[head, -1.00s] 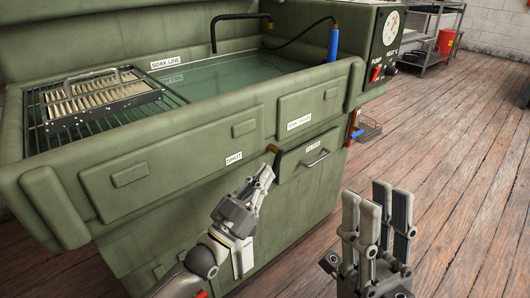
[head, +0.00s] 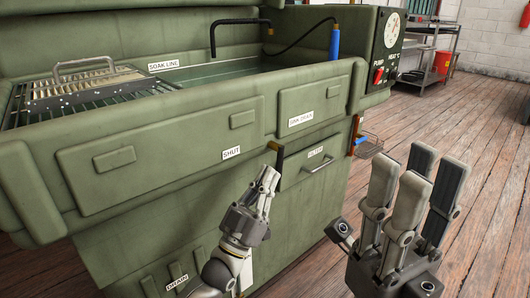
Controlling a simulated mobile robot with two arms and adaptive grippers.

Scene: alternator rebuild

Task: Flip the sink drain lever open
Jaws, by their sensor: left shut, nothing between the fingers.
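The green wash sink (head: 150,150) fills the left and middle of the head view. A "SINK DRAIN" label (head: 301,118) is on its front. Below and left of that label, a small lever with a black grip (head: 275,147) and a brass-coloured part sticks out near the "SHUT" label (head: 231,153). Its lower part is partly hidden by my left gripper. My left gripper (head: 268,177) is shut and empty, its tips just below the lever; I cannot tell if they touch. My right gripper (head: 416,182) is open and empty, at the lower right, apart from the sink.
A "DRAIN" label (head: 177,283) is low on the front. A "FILTER" drawer handle (head: 317,165) is right of my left gripper. A blue-handled valve (head: 361,140) is on the right side. A grate with a metal part (head: 85,85) lies at the left. Wood floor is clear at right.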

